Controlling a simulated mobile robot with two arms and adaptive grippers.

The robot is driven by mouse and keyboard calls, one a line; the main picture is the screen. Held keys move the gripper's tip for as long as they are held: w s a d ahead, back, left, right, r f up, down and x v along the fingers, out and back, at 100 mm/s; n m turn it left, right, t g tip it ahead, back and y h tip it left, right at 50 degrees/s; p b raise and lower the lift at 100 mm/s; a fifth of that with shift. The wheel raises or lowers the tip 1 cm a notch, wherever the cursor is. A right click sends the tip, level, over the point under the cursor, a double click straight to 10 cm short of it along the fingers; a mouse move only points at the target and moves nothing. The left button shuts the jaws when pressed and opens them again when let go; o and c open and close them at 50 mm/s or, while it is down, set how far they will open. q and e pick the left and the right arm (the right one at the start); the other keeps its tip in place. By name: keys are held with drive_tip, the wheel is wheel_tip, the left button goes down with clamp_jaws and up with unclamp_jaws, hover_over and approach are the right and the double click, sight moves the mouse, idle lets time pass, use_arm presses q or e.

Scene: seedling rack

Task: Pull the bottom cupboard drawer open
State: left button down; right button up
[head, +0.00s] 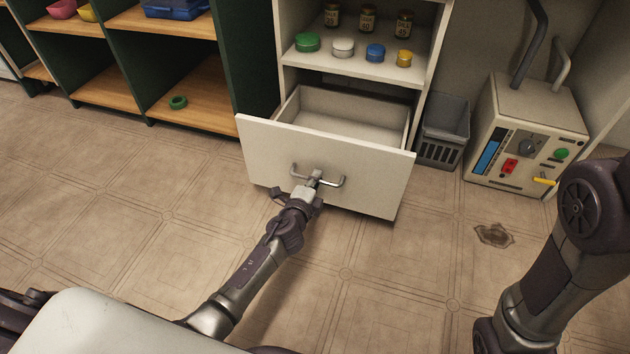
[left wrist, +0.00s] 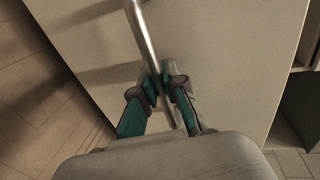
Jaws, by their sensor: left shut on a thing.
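The bottom cupboard drawer (head: 335,185) is white and stands out from the white cupboard (head: 283,45). Its inside is visible and looks empty. A metal bar handle (head: 331,181) sits on the drawer front; it also shows in the left wrist view (left wrist: 146,40). My left gripper (head: 314,180) is at the middle of the handle. In the left wrist view its teal-padded fingers (left wrist: 168,92) are shut around the handle bar. My right arm shows at the right of the head view, but its gripper is out of view.
Jars (head: 367,18) and coloured round tins (head: 375,53) stand on the cupboard shelves above the drawer. A grey basket (head: 443,130) and a white machine (head: 527,135) stand to the right. A dark stain (head: 494,235) marks the floor. The tiled floor before the drawer is clear.

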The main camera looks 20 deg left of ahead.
use_arm(q)
drive_tip(key=c, duration=1.2)
unclamp_jaws()
drive_tip(key=v, duration=0.7)
drive_tip(key=shift+s, duration=0.3)
